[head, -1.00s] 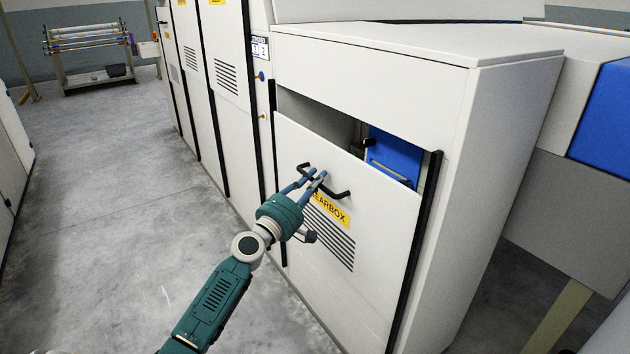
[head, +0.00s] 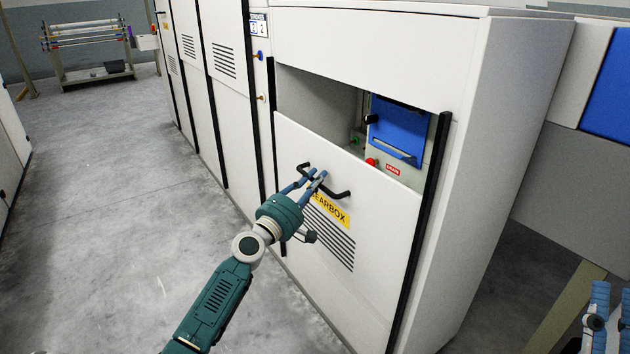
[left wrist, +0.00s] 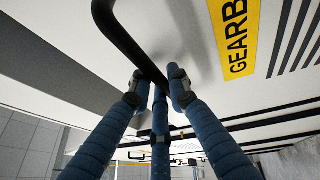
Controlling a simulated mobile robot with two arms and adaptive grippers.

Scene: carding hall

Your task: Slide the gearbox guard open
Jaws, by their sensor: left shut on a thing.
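The gearbox guard (head: 330,240) is a white panel with a yellow GEARBOX label (head: 329,210) and slotted vents. It sits between dark upright rails, with an opening above its top edge. A black bar handle (head: 342,194) is fixed near its top. My left gripper (head: 318,174) is shut on the handle's left part; its blue fingers close around the black bar (left wrist: 125,40) in the left wrist view. My right gripper (head: 607,310) shows at the bottom right corner, partly cut off and away from the guard; its grip is unclear.
Inside the opening are a blue panel (head: 398,127), a red knob (head: 371,162), a green button (head: 355,140) and a red label (head: 393,169). White cabinets (head: 230,120) continue to the left. The grey floor (head: 110,200) is clear left of them. A roller rack (head: 90,50) stands far back.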

